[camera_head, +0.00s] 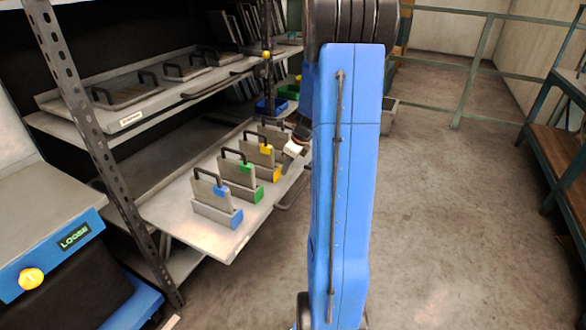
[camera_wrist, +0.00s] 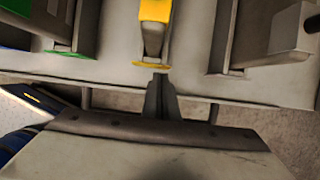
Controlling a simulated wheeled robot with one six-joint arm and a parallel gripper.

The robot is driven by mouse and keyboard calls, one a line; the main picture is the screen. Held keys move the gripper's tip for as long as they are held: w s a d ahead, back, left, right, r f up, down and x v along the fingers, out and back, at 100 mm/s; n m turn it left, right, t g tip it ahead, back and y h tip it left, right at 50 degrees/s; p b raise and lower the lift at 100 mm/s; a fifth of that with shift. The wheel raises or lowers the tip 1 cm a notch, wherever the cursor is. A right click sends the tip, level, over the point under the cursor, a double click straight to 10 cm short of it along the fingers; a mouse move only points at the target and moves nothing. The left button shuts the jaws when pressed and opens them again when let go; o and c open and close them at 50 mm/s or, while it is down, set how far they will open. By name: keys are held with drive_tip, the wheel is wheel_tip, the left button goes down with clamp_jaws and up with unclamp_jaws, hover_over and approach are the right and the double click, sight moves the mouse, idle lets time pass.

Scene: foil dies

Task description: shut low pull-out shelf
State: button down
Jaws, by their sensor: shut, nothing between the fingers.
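The low pull-out shelf (camera_head: 165,220) stands out from the rack into the aisle. It carries several grey dies with black handles, marked blue (camera_head: 218,200), green (camera_head: 240,175) and yellow (camera_head: 262,155). Its pull handle (camera_head: 293,193) shows at the front edge, partly behind my blue arm. My gripper (camera_head: 293,149) is mostly hidden by the arm in the head view. In the wrist view the fingers (camera_wrist: 160,84) are shut and empty, over the shelf's front edge (camera_wrist: 120,83) just below the yellow-marked die (camera_wrist: 155,30). Contact cannot be told.
An upper shelf (camera_head: 75,105) with more dies sits above. A perforated rack post (camera_head: 95,120) stands at the left, beside a blue unit labelled LOOSE (camera_head: 75,238). A railing (camera_head: 470,75) and a bench (camera_head: 560,150) stand right. The floor (camera_head: 450,220) between is clear.

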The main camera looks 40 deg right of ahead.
drive_tip(key=shift+w+a, duration=0.15)
drive_tip(key=shift+w, duration=0.15)
drive_tip(key=shift+w, duration=0.1)
drive_tip(key=w+a, duration=0.3)
drive_tip(key=w, duration=0.6)
drive_tip(key=w+a, duration=0.3)
drive_tip(key=w, duration=0.6)
drive_tip(key=w+a, duration=0.4)
drive_tip(key=w, duration=0.5)
